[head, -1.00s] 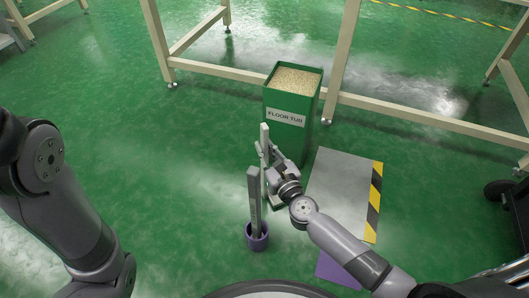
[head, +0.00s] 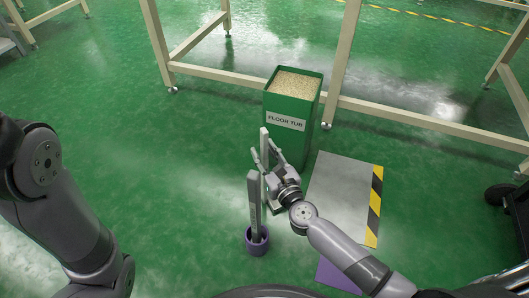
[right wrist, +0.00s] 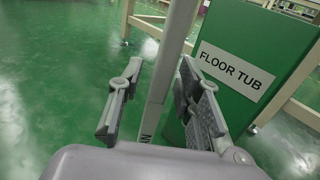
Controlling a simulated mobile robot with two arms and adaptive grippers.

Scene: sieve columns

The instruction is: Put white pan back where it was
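A pale upright handle (head: 264,145), likely the white pan's, stands in front of the green floor tub. In the right wrist view the handle (right wrist: 169,70) runs between my fingers, with the letters "AN" visible low on it. Its lower end is hidden by my gripper and arm. My right gripper (head: 267,155) is open around the handle, with gaps on both sides in the right wrist view (right wrist: 160,95). My left gripper is out of view; only the left arm shows.
The floor tub (head: 287,122) holds pale grains. A grey mat (head: 338,195) with a striped edge lies to the right. Bench frames stand behind. Floor to the left is clear.

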